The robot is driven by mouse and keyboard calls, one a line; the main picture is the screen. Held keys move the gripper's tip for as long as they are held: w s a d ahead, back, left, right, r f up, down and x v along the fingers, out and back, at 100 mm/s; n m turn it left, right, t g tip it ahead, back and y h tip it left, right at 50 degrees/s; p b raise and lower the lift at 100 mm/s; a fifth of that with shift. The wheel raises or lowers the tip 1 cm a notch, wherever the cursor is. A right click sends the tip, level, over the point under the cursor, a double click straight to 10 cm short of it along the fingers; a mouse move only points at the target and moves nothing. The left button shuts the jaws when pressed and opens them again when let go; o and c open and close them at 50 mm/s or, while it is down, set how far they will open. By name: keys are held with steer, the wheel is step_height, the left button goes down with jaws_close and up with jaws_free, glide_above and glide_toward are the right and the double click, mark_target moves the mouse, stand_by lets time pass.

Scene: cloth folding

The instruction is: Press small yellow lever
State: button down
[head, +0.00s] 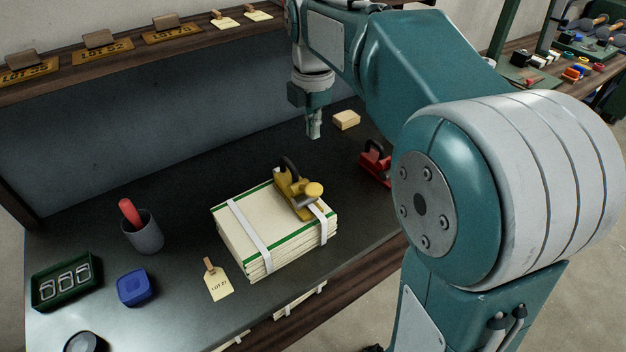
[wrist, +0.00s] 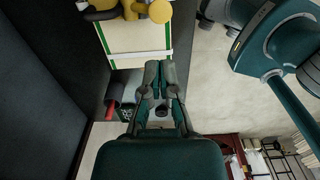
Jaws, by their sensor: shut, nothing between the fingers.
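A yellow clamp-like tool (head: 292,193) with a dark curved handle and a rounded yellow end piece (head: 314,189) sits on a strapped cream stack (head: 262,243). The rounded piece looks like its small lever, but I cannot be sure. In the wrist view the yellow tool (wrist: 133,10) is cut off at the top edge, above the stack (wrist: 130,38). My gripper (head: 314,132) points down behind the tool, apart from it, above the dark tabletop. Its fingers are together and empty; they also show in the wrist view (wrist: 160,65).
A red tool (head: 376,165) and a tan block (head: 346,120) are right of the stack. A grey cup (head: 144,234) with a red handle, a blue box (head: 136,288), a green tray (head: 65,281) and a tag (head: 218,284) are left. A shelf (head: 130,60) runs along the back.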

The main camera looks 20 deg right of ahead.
mark_target(318, 193)
step_height(318, 193, down, 14)
stand_by(0.5)
stand_by(0.3)
steer(key=shift+s+d+f+t+y, duration=0.2)
steer(key=shift+s+f+t, duration=0.25)
steer(key=shift+t, duration=0.15)
steer(key=shift+s+d+f+t+y, duration=0.1)
steer(key=shift+s+f+t+y, duration=0.1)
steer(key=shift+s+f+t, duration=0.3)
steer(key=shift+s+d+f+t, duration=0.1)
steer(key=shift+s+f+t, duration=0.1)
steer(key=shift+f, duration=0.25)
steer(key=shift+s+d+f+t, duration=0.1)
steer(key=shift+s+f, duration=0.1)
steer(key=shift+f, duration=0.25)
steer(key=shift+r, duration=0.85)
steer(key=shift+a, duration=0.1)
